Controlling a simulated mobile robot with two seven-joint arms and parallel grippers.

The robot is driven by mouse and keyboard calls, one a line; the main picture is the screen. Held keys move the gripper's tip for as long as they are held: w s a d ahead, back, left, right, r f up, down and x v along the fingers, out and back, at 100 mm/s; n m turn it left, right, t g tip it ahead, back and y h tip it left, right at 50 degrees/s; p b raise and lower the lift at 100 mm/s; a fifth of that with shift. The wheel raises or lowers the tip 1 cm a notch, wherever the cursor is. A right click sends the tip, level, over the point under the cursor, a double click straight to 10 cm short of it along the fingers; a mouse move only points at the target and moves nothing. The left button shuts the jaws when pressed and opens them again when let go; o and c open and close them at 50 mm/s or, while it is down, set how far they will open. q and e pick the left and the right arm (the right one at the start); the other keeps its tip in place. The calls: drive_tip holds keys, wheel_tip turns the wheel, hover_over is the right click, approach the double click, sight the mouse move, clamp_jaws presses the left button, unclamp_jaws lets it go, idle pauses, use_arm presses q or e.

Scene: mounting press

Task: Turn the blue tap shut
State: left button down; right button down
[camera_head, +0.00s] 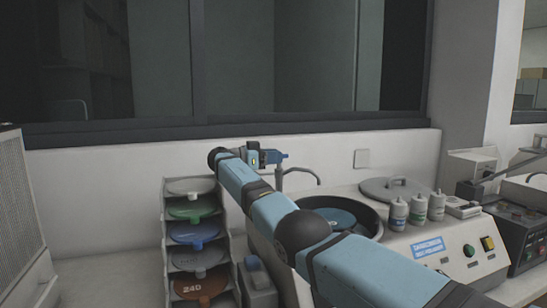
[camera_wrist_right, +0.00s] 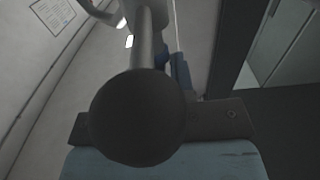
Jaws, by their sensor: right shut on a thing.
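My right arm reaches across the machine from the lower right to the back wall. My right gripper (camera_head: 277,156) is at the top of the metal faucet (camera_head: 314,176), behind the polishing basin. It is shut on a small blue part there, which I take to be the blue tap (camera_head: 271,157). The jaws hide most of the tap, so its turn angle cannot be read. The right wrist view is dark; a black round part and a grey tube fill its middle, and the jaws cannot be made out. My left gripper is not in view.
The basin (camera_head: 370,218) with a blue disc lies under my arm. Several bottles (camera_head: 398,214) and a grey lid (camera_head: 395,189) stand right of it. A rack (camera_head: 228,240) of coloured discs stands left. The wall is close behind the gripper.

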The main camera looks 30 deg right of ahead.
drive_tip(key=shift+r, duration=0.15)
drive_tip(key=c, duration=1.2)
unclamp_jaws()
drive_tip(key=shift+d, duration=0.1)
drive_tip(key=shift+f+t, duration=0.2)
drive_tip(key=shift+t, duration=0.1)
